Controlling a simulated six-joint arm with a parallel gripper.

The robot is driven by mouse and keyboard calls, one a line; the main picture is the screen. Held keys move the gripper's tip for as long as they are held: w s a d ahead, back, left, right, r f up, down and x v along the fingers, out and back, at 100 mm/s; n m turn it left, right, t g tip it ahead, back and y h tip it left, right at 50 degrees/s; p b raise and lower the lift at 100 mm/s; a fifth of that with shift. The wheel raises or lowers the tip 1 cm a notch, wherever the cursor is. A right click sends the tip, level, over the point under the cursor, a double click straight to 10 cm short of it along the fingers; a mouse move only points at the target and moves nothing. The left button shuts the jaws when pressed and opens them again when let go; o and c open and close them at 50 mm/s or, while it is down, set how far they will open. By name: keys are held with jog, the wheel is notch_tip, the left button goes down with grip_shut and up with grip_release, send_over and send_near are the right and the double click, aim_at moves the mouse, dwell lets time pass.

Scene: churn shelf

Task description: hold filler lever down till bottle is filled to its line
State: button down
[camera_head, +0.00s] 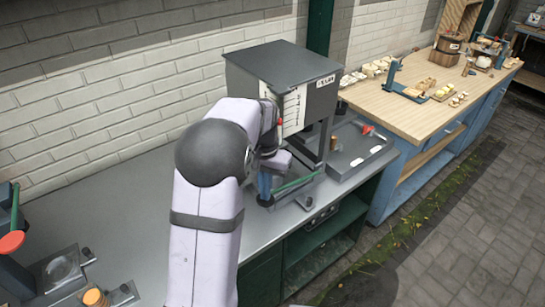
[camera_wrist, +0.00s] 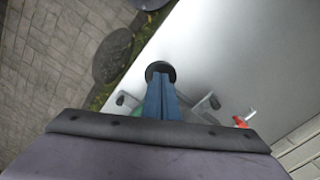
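The filler is a dark grey box (camera_head: 285,78) on a stand, with a scale on its front-left face. My gripper (camera_head: 265,188) is low in front of it, its blue fingers pointing down near the worktop. In the wrist view the fingers (camera_wrist: 162,97) lie together with nothing visible between them. A black round disc (camera_wrist: 160,70) shows at their tips; I cannot tell whether they touch it. A green bar (camera_head: 298,184) runs beside the fingers in the head view. My arm hides much of the filler's front. I cannot make out the bottle, its line or the lever.
A grey tray (camera_head: 375,151) with a red-handled item (camera_head: 368,130) stands right of the filler. A wooden table (camera_head: 432,100) with small goods is beyond. The grey worktop (camera_head: 110,205) is mostly bare at left.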

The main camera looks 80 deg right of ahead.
jog(key=shift+f+b, duration=0.35)
jog(key=shift+f, duration=0.45)
